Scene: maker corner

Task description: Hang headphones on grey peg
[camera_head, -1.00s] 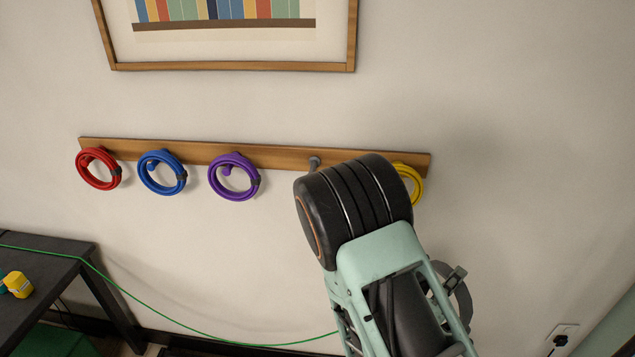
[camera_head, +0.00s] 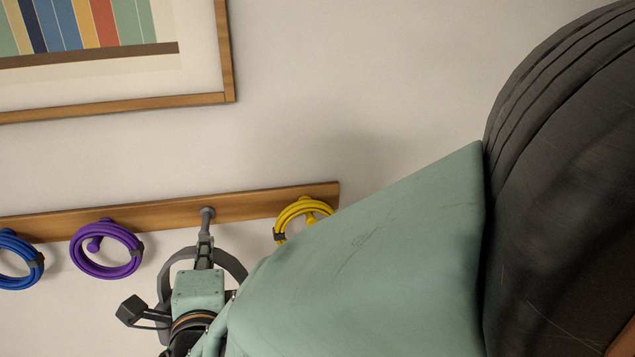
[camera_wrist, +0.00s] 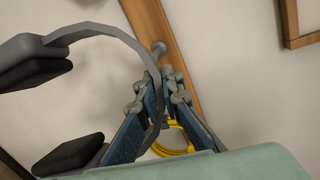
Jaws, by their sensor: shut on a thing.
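The headphones have a grey headband and black ear pads. In the wrist view the headband (camera_wrist: 120,37) curves past the fingers, with the ear pads at the left. My gripper (camera_wrist: 162,90) is shut on the headband. The grey peg (camera_wrist: 159,47) stands on the rail just outside the band, close to the fingertips. In the head view my gripper (camera_head: 204,248) is right below the grey peg (camera_head: 207,213), with the headband (camera_head: 233,264) behind it and an ear pad (camera_head: 131,310) at the left. I cannot tell whether band and peg touch.
The wooden rail (camera_head: 170,212) also carries a yellow cable coil (camera_head: 283,218) right of the peg, and purple (camera_head: 80,262) and blue (camera_head: 35,275) coils to its left. A framed picture (camera_head: 190,101) hangs above. My arm covers the lower right.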

